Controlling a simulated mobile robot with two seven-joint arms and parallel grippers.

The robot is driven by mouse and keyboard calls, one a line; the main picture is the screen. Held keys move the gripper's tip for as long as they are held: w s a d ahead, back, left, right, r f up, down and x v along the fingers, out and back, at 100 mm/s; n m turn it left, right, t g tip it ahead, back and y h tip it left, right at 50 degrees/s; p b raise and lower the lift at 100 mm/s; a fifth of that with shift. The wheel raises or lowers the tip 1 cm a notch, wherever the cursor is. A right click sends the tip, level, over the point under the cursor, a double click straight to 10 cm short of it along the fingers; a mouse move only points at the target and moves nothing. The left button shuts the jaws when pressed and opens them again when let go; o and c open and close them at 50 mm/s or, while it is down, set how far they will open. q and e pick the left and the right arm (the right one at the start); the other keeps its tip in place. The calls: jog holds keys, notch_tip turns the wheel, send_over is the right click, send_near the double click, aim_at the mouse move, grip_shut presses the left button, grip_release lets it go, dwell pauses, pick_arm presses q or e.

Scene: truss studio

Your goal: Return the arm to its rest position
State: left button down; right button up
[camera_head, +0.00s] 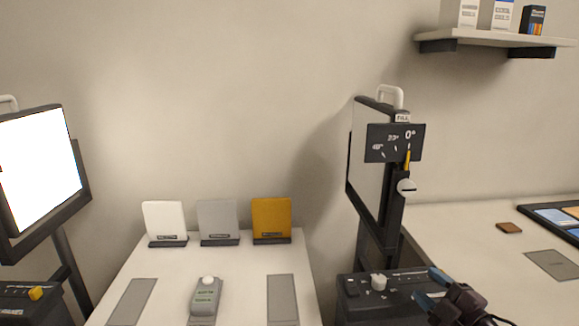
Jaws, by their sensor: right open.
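My right gripper (431,289) is at the lower right in the head view, its two blue-tipped fingers spread apart with nothing between them. It is at the right end of the black control box (352,293) under the right light panel; I cannot tell whether it touches the box. The box has a pale knob (379,281) on its top. Most of my right arm is outside the picture. My left gripper does not show.
The right light panel (367,160) carries an angle dial (381,143). A lit panel (38,170) stands at left. White, grey and orange cards (271,219) stand behind a small grey device (206,296) on the middle table. The right table holds a brown piece (509,228). A shelf (500,38) is above.

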jog(key=s+a+f+m+g+h, duration=0.1)
jog(key=s+f+m+g+h, duration=0.5)
jog(key=s+f+m, duration=1)
jog(key=s+f+h, duration=0.1)
jog(key=s+f, duration=0.8)
jog(key=s, duration=0.2)
jog(key=shift+s+a, duration=0.25)
jog(key=shift+f, duration=0.1)
dwell(2.2)
